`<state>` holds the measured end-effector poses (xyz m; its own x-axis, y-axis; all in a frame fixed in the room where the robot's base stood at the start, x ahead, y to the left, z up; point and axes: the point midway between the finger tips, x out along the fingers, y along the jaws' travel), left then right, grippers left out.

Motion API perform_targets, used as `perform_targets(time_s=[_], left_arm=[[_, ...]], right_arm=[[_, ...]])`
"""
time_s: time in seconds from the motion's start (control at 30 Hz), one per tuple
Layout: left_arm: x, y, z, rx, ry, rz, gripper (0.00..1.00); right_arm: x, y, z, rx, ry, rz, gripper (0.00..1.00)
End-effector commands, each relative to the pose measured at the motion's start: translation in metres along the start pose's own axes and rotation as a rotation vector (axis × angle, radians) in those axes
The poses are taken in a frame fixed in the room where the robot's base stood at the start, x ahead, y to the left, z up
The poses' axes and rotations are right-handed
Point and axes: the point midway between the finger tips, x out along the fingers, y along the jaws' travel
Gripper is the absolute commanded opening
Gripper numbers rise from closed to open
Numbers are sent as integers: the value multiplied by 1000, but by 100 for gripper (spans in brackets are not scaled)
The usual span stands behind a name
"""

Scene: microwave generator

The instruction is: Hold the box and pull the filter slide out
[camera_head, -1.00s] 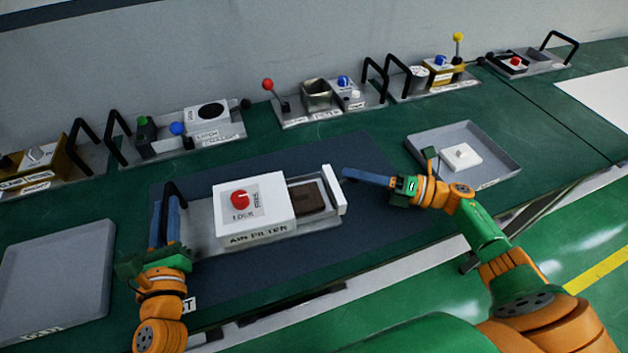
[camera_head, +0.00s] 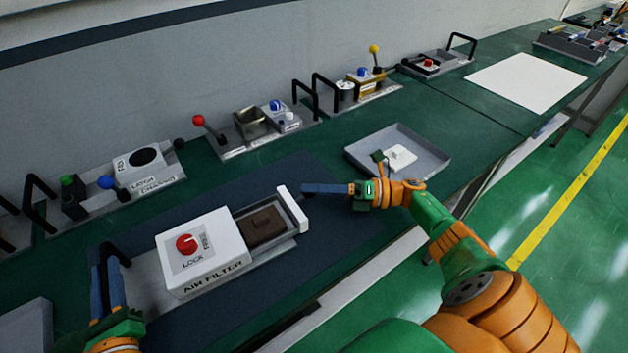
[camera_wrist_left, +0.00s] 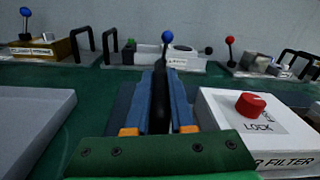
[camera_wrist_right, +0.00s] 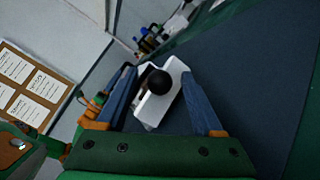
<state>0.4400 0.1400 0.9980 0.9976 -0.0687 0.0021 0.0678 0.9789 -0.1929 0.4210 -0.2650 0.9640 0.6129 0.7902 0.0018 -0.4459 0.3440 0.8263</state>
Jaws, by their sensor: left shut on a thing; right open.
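The white air filter box (camera_head: 203,252) has a red knob (camera_head: 187,244) and sits on a grey base plate. The filter slide stands partly out of its right side, with a brown filter (camera_head: 262,227) in it and a white end plate (camera_head: 292,209). My left gripper (camera_head: 107,265) is shut on the black handle (camera_wrist_left: 159,100) at the base plate's left end. My right gripper (camera_head: 305,190) is open at the end plate. In the right wrist view a round black knob (camera_wrist_right: 158,81) on the white plate (camera_wrist_right: 148,105) shows between its fingers.
A grey tray (camera_head: 436,160) with a small white block (camera_head: 399,157) stands right of the box. Several fixtures with levers and handles, such as the latch fixture (camera_head: 150,172), line the wall behind. The dark mat (camera_head: 335,225) is clear right of the slide.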

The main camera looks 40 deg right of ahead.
Motion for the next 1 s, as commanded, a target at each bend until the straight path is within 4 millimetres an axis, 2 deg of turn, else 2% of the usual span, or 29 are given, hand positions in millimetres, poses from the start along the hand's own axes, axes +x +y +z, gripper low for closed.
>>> perform_targets(time_s=[0.2, 0.47, 0.77, 0.8, 0.87, 0.9, 1.0], left_arm=[[0, 0, -3, -3, 7, 0, 0], [0, 0, -3, -3, 7, -1, 0], [0, 0, -3, -3, 7, -1, 0], [0, 0, -3, -3, 6, -1, 32], [0, 0, -2, -3, 5, -1, 48], [0, 0, -2, -3, 5, -1, 56], [0, 0, -2, -2, 3, -2, 56]], right_arm=[[-53, 0, 0, 0, -6, -6, 69], [-72, 1, 0, -3, -3, -1, 69], [-74, 2, -1, -2, -2, 1, 69], [-74, 2, -1, -2, -2, 1, 69], [-74, 2, -1, -2, -2, 1, 69], [-74, 2, -1, -2, -2, 1, 69], [-74, 2, -1, -2, -2, 1, 69]])
